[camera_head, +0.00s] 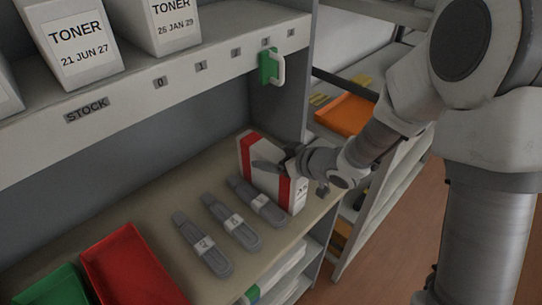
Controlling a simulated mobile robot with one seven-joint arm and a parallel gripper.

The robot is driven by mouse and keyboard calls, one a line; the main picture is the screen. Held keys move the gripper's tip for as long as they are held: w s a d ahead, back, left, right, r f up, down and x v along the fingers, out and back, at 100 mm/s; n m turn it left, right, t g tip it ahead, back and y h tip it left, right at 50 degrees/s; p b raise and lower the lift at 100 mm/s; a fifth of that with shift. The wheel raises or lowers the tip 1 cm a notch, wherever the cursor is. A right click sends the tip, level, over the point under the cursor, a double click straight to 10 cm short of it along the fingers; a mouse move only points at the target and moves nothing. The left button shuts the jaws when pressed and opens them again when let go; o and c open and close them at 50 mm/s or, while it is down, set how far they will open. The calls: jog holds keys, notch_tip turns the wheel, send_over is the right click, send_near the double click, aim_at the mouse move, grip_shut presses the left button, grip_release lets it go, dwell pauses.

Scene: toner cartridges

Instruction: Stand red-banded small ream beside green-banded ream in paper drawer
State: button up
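The red-banded small ream (246,158), white with red bands, stands upright on the beige counter, near its right end. My gripper (285,168) reaches in from the right at the ream. One dark finger shows against the ream's broad face; how the other finger sits is unclear, so I cannot tell whether it grips. Below the counter's front edge, a white item with a green part (252,294) is partly visible; it may be the green-banded ream, but the counter hides most of it. I cannot make out the paper drawer clearly.
Several grey labelled tools (202,246) lie left of the ream. A red tray (131,267) and a green tray (50,290) are at the front left. Toner boxes (76,38) stand on the shelf above. An orange tray (347,113) sits on shelving at right.

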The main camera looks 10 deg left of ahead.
jog(key=shift+o, duration=0.5)
jog(key=shift+r, duration=0.25)
jog(key=p+v, duration=0.2)
jog(key=v, duration=1)
